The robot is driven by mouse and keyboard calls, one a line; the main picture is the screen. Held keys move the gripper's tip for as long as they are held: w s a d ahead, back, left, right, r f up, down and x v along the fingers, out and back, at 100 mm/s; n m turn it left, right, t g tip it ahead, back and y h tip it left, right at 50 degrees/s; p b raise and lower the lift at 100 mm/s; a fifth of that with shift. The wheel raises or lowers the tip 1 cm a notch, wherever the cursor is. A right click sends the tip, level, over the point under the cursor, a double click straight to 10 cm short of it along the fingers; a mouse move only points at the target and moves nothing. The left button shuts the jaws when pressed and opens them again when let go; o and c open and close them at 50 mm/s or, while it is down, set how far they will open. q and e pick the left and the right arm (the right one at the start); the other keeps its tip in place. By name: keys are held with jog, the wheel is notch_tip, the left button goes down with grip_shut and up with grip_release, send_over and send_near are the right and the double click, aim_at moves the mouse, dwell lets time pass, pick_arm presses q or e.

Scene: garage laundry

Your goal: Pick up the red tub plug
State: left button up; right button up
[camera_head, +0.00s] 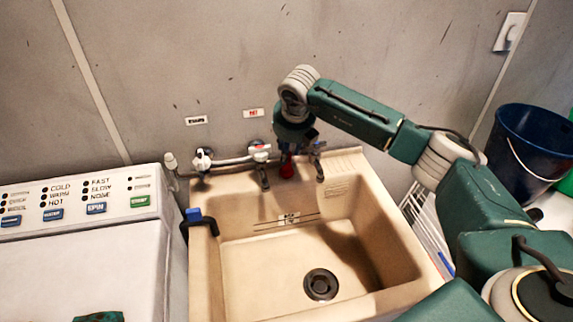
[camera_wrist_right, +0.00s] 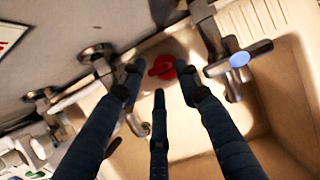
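The red tub plug (camera_head: 287,170) is at the back rim of the beige laundry tub (camera_head: 205,270), below the taps. In the right wrist view the plug (camera_wrist_right: 163,67) lies on the pale ledge, just beyond and between the fingertips. My right gripper (camera_head: 288,152) points down at the back of the tub, right above the plug. In the wrist view its three dark fingers (camera_wrist_right: 160,82) are spread, with nothing held between them. Whether a finger touches the plug I cannot tell. My left gripper is not in view.
Taps and a metal pipe (camera_head: 228,161) run along the wall close to the right gripper; a blue-capped tap handle (camera_wrist_right: 240,60) is close right of the fingers. A white washing machine (camera_head: 80,262) stands left, a dark blue bucket (camera_head: 530,150) right. The tub's basin is empty around its drain (camera_head: 320,284).

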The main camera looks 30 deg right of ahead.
aim_at(287, 172)
jog(key=shift+p+x, duration=0.35)
jog(key=shift+x, duration=1.35)
jog(key=shift+s, duration=0.1)
grip_shut()
